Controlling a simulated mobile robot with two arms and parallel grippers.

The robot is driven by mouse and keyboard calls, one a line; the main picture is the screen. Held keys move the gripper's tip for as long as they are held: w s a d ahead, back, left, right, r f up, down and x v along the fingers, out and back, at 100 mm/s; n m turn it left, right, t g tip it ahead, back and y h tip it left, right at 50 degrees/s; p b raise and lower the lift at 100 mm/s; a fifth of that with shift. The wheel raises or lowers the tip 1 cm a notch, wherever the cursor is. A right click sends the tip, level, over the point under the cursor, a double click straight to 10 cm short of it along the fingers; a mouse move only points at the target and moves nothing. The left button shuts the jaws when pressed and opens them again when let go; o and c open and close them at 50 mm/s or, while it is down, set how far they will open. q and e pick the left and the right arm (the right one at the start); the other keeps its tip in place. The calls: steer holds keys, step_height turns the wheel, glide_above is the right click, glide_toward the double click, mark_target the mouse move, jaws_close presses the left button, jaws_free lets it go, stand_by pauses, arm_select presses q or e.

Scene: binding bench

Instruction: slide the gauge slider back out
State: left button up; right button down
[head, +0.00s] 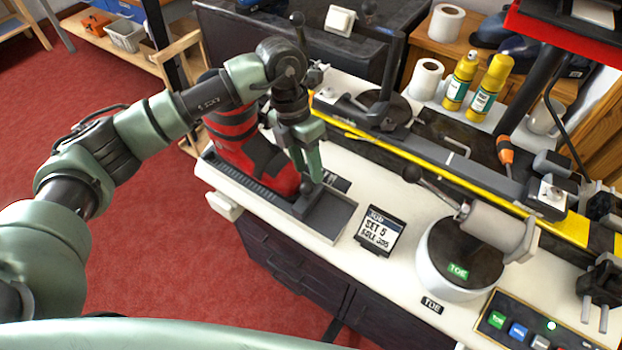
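The gauge seems to be the red and black unit (240,150) at the left end of the white bench, with a long dark ribbed rail (240,178) along its front. A grey flat tray-like part (328,222) lies at the rail's right end. I cannot tell for sure which part is the slider. My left gripper (308,183) points down just above the grey part, at a small dark upright piece. Its fingers overlap in this view, so their gap and any contact are hidden. My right gripper is not in view.
A small display (379,232) stands right of the grey part. Beyond it are a round white unit marked TOE (430,272) and a button panel (520,325). A long yellow-edged beam (440,158) runs behind. Yellow bottles (490,88) stand at the back.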

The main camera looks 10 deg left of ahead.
mark_target(306, 183)
arm_select(q)
steer(key=shift+w+a+y, duration=0.15)
steer(key=shift+a+y, duration=0.15)
steer(key=shift+a, duration=0.25)
steer(key=shift+f, duration=0.35)
steer(key=f, duration=0.2)
steer(key=f+p, duration=0.1)
steer(key=f, duration=0.1)
steer(key=s+d+f, duration=0.1)
steer(key=f, duration=0.1)
steer(key=shift+d+f+p, duration=0.1)
steer(key=shift+f+p, duration=0.25)
steer(key=shift+f, duration=0.05)
jaws_close()
steer(key=shift+w+r, duration=0.1)
